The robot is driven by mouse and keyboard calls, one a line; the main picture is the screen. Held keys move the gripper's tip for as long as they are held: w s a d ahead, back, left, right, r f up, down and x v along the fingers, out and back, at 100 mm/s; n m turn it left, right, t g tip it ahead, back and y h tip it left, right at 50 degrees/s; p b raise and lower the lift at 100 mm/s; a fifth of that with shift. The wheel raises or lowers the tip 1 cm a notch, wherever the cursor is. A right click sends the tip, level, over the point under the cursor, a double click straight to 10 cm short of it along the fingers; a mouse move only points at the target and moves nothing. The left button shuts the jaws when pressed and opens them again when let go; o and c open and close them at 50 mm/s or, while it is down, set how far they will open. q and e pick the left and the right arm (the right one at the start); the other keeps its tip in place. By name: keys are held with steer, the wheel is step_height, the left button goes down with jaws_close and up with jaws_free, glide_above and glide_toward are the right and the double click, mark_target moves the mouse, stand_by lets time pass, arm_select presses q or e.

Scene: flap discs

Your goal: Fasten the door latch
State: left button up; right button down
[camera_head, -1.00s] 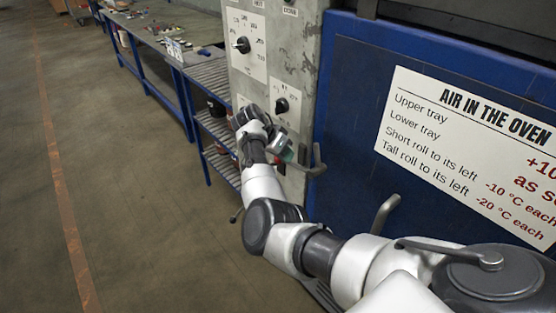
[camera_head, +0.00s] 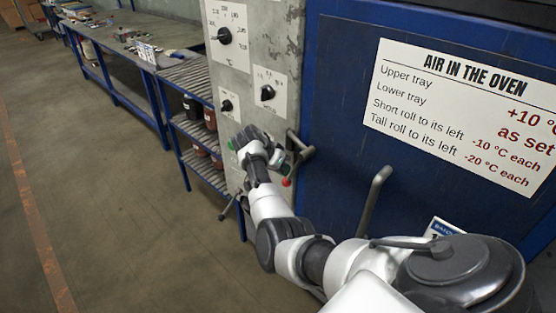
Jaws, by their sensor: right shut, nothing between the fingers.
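The blue oven door (camera_head: 338,110) stands upright on the right and looks closed against the grey control panel. A dark metal latch handle (camera_head: 301,152) sits at the seam between panel and door. My right gripper (camera_head: 277,158) is shut and empty, just left of the latch handle in the picture. Whether it touches the handle I cannot tell, and my wrist hides part of the panel there. A bent grey door handle (camera_head: 376,190) stands out from the door farther right. My left gripper is not in view.
The grey panel (camera_head: 236,75) carries black knobs, one of them a lower right knob (camera_head: 267,93). A red knob or button (camera_head: 287,182) shows below my gripper. A blue-framed rack (camera_head: 186,125) and a long bench (camera_head: 120,40) stand left. The floor (camera_head: 90,200) is clear.

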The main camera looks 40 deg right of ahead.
steer(key=shift+s+f+p, duration=0.3)
steer(key=shift+s+f, duration=0.1)
steer(key=shift+s, duration=0.3)
steer(key=shift+s+d+f, duration=0.1)
steer(key=shift+s+f, duration=0.2)
steer(key=shift+s, duration=0.2)
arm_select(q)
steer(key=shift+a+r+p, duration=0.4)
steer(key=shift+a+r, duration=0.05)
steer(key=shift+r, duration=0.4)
arm_select(e)
steer(key=shift+s+f+g, duration=0.3)
steer(key=shift+s+g, duration=0.3)
steer(key=shift+s, duration=0.05)
arm_select(q)
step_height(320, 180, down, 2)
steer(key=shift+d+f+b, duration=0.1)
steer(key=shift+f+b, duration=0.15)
steer(key=shift+b, duration=1)
arm_select(e)
steer(key=v, duration=1)
steer(key=shift+a+r, duration=0.2)
steer(key=shift+r, duration=0.05)
steer(key=shift+w+f+n, duration=0.1)
steer(key=shift+w+n, duration=0.05)
steer(key=shift+n, duration=0.15)
